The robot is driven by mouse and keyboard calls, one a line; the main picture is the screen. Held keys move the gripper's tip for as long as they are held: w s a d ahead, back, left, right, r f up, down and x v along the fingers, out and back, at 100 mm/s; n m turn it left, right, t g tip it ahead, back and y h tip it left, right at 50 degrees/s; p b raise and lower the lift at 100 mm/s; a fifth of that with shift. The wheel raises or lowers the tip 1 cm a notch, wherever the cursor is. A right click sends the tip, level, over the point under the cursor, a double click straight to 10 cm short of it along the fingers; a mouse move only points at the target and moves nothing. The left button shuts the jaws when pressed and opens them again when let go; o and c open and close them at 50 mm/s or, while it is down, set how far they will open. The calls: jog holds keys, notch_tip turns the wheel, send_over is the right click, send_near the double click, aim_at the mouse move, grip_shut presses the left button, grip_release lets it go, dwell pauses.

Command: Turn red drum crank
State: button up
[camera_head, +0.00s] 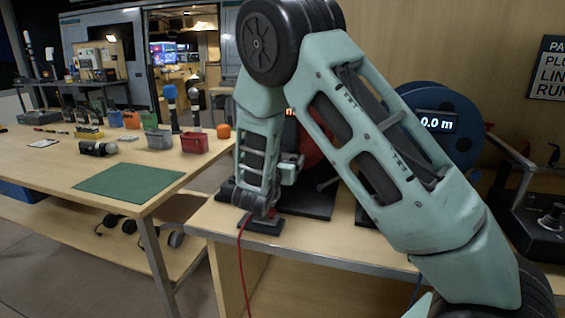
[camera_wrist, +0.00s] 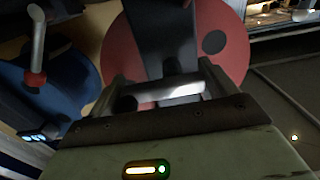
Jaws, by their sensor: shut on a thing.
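The red drum (camera_wrist: 120,55) fills the upper middle of the wrist view, with a dark upright part in front of its face. A pale, shiny crank handle (camera_wrist: 168,90) lies across the wrist view between the two fingers of my gripper (camera_wrist: 160,87), which is shut on it. In the head view the red drum (camera_head: 313,150) shows only in part behind my arm. My gripper (camera_head: 297,163) is in front of it, and its fingertips and the crank are mostly hidden there. A red cable (camera_head: 243,265) hangs over the bench's front edge.
A blue drum (camera_head: 455,130) with a 0.0 m display stands to the right; its crank (camera_wrist: 36,55) shows in the wrist view. A left table (camera_head: 60,170) holds a green mat (camera_head: 130,182), a red bin (camera_head: 194,143) and microphones. A gap separates table and bench.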

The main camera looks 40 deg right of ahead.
jog(key=shift+a+r, duration=0.1)
jog(key=o, duration=0.8)
jog(key=shift+o, duration=0.2)
notch_tip(320, 180, up, 10)
jog(key=shift+p, duration=0.55)
